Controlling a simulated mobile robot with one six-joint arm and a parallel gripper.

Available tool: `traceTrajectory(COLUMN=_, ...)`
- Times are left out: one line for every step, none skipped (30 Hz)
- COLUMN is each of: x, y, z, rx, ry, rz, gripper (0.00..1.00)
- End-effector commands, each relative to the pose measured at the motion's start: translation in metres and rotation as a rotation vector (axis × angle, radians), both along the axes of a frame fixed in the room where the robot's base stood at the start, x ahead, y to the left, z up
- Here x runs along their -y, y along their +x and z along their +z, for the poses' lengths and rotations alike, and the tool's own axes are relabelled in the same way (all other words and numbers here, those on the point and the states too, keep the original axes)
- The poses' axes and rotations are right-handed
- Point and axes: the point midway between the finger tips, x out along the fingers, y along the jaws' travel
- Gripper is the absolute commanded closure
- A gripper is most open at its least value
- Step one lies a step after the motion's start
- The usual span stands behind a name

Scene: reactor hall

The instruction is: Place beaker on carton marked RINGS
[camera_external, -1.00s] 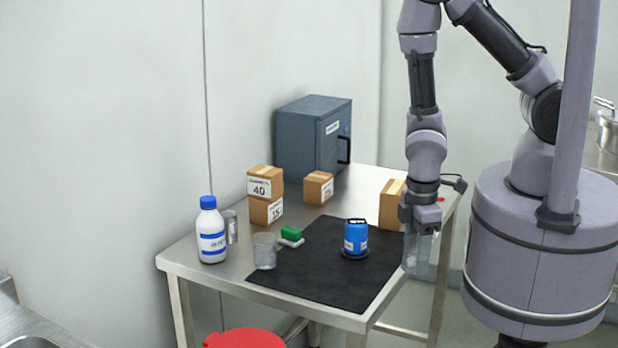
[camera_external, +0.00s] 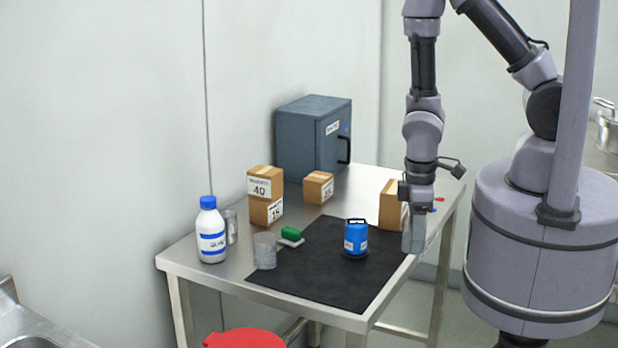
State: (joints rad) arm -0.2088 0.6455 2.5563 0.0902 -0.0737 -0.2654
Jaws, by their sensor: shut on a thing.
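My gripper (camera_external: 418,207) points down at the right edge of the table. It is shut on a clear beaker (camera_external: 413,238), which hangs upright beside the right-hand carton (camera_external: 391,204). That carton is tall and partly hidden by my gripper. A carton labelled 40 (camera_external: 264,181) is stacked on a second carton (camera_external: 262,213) at the back left. A small carton (camera_external: 318,188) with a white label stands right of the stack. The word RINGS cannot be read on any of these cartons.
A metal table (camera_external: 215,270) carries a black mat (camera_external: 322,278) with a blue container (camera_external: 356,238). A white bottle (camera_external: 211,232), a glass vessel (camera_external: 265,251), a metallic cylinder (camera_external: 231,227) and a green-topped item (camera_external: 292,234) stand left. A grey cabinet (camera_external: 296,140) stands behind.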

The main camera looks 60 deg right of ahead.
Motion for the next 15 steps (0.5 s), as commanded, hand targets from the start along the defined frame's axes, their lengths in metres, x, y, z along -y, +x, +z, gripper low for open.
traceTrajectory(x=0.012, y=0.004, z=0.008, rx=0.003, ry=0.002, rz=-0.074, gripper=0.94)
traceTrajectory(x=0.020, y=0.006, z=0.011, rx=0.001, ry=0.003, rz=-0.122, gripper=0.94)
traceTrajectory(x=0.031, y=0.009, z=0.017, rx=0.004, ry=0.004, rz=-0.188, gripper=0.94)
traceTrajectory(x=0.040, y=0.010, z=0.021, rx=0.002, ry=0.005, rz=-0.245, gripper=0.94)
traceTrajectory(x=0.049, y=0.011, z=0.025, rx=0.003, ry=0.005, rz=-0.301, gripper=0.94)
traceTrajectory(x=0.062, y=0.012, z=0.032, rx=0.002, ry=0.006, rz=-0.380, gripper=0.94)
traceTrajectory(x=0.072, y=0.012, z=0.036, rx=0.002, ry=0.006, rz=-0.439, gripper=0.94)
traceTrajectory(x=0.083, y=0.011, z=0.041, rx=0.002, ry=0.006, rz=-0.500, gripper=0.94)
traceTrajectory(x=0.096, y=0.010, z=0.047, rx=0.002, ry=0.005, rz=-0.578, gripper=0.94)
traceTrajectory(x=0.106, y=0.009, z=0.051, rx=0.001, ry=0.005, rz=-0.637, gripper=0.94)
traceTrajectory(x=0.115, y=0.007, z=0.055, rx=0.002, ry=0.005, rz=-0.690, gripper=0.94)
traceTrajectory(x=0.126, y=0.004, z=0.060, rx=0.000, ry=0.004, rz=-0.757, gripper=0.94)
traceTrajectory(x=0.134, y=0.003, z=0.064, rx=0.001, ry=0.003, rz=-0.802, gripper=0.95)
traceTrajectory(x=0.141, y=0.000, z=0.067, rx=0.000, ry=0.002, rz=-0.845, gripper=0.95)
traceTrajectory(x=0.149, y=-0.002, z=0.070, rx=0.000, ry=0.001, rz=-0.893, gripper=0.95)
